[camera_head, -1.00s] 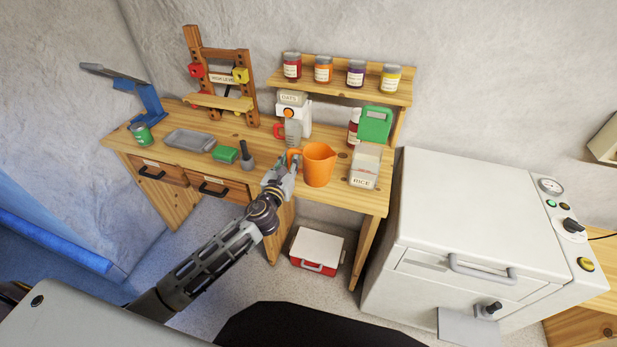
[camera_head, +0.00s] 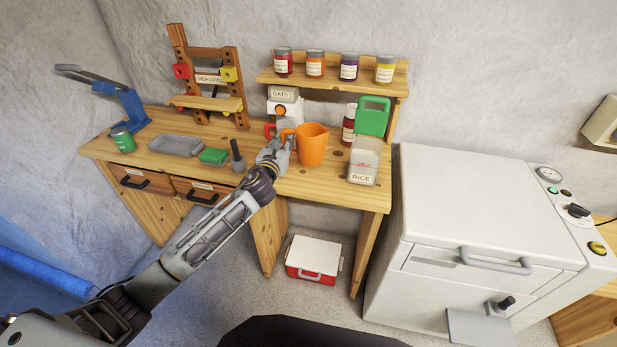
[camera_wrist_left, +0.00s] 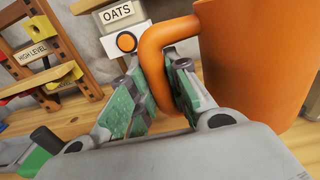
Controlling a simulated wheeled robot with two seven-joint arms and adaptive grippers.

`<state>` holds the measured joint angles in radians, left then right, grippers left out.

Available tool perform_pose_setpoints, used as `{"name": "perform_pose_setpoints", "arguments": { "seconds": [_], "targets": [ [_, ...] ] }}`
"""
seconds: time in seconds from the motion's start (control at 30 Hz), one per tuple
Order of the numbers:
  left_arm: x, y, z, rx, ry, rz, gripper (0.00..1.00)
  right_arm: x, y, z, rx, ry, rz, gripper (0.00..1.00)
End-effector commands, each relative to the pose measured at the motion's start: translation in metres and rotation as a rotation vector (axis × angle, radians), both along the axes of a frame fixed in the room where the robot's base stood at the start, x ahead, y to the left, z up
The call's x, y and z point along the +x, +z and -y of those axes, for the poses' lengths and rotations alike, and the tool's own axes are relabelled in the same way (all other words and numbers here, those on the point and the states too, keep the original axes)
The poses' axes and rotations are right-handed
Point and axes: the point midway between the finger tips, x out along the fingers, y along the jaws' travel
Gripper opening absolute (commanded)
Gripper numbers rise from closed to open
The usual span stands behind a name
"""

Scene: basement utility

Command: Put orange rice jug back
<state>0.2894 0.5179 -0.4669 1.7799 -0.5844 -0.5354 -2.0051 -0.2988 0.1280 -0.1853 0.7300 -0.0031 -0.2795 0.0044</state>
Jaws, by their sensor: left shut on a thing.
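The orange jug (camera_head: 312,146) is upright at the workbench top, right of the bench's middle. It also fills the right of the left wrist view (camera_wrist_left: 255,60), with its handle (camera_wrist_left: 152,62) toward me. My left gripper (camera_head: 280,145) is shut on that handle, with one finger on each side of it. Whether the jug's base touches the bench cannot be told. The rice container (camera_head: 363,163), labelled RICE, stands just right of the jug. My right gripper is not in view.
Behind the jug stand a white dispenser labelled OATS (camera_head: 285,103), a red-brown bottle (camera_head: 349,125) and a green jug (camera_head: 372,116). A shelf (camera_head: 330,76) holds several jars above. A green block (camera_head: 214,156) and grey tray (camera_head: 176,145) lie left. A white machine (camera_head: 470,210) stands right.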

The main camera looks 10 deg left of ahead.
Motion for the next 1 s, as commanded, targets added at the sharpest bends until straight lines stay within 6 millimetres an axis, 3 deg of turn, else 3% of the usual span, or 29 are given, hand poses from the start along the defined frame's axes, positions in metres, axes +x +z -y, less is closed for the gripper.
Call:
{"name": "perform_pose_setpoints", "arguments": {
  "seconds": [0.5, 1.0],
  "targets": [
    [0.042, 0.005, -0.009, 0.002, -0.005, 0.006, 0.0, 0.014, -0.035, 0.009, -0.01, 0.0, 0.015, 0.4],
    [0.048, 0.009, -0.01, 0.002, -0.007, 0.005, 0.0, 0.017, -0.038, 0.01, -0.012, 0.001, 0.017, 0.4]
  ]
}}
